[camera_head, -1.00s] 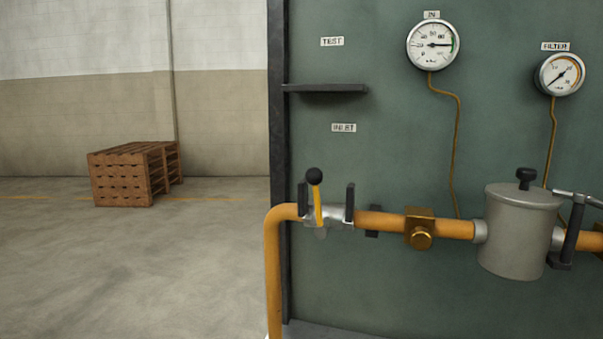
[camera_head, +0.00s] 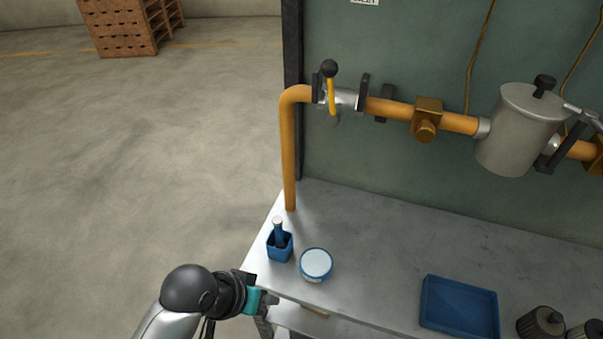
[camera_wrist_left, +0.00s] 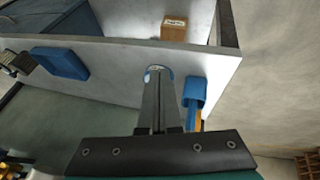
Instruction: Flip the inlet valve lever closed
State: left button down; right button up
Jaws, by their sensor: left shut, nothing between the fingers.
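The inlet valve lever (camera_head: 332,94) is a yellow handle with a black ball knob at its top end. It stands roughly upright across the silver valve body (camera_head: 347,98) on the orange pipe, between two dark brackets. My left gripper (camera_head: 270,299) is at the bench's front left edge in the head view, well below and apart from the lever. Its fingers also show in the left wrist view (camera_wrist_left: 158,85), close together with nothing between them. The lever is not clear in the wrist view. My right gripper is not in view.
On the grey bench (camera_head: 390,240) stand a blue cup (camera_head: 279,246) holding a tool, a white tub with a blue rim (camera_head: 316,264), a blue tray (camera_head: 458,307) and dark cylindrical parts (camera_head: 541,324). A grey filter housing (camera_head: 515,130) is right along the pipe. Floor at left is open.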

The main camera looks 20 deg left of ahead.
pick_arm(q)
jog(key=w+r+n+t+h, duration=0.25)
jog(key=w+r+h, duration=0.2)
jog(key=r, duration=0.35)
jog(key=n+t+h, duration=0.4)
jog(key=n+t, duration=0.5)
jog(key=n, duration=0.2)
send_near(331, 93)
jog(key=s+a, duration=0.3)
jog(key=a, duration=0.5)
jog(key=s+d+r+p+x, duration=0.1)
jog(key=p+x, duration=0.4)
jog(key=x, duration=0.8)
jog(key=shift+s+d+r, duration=0.25)
jog(key=shift+d+r, duration=0.15)
jog(key=shift+r, duration=0.05)
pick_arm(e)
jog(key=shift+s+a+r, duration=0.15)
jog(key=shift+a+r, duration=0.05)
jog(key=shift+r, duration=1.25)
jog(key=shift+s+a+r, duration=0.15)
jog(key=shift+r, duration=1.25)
pick_arm(q)
jog(key=shift+n+t+y, duration=0.25)
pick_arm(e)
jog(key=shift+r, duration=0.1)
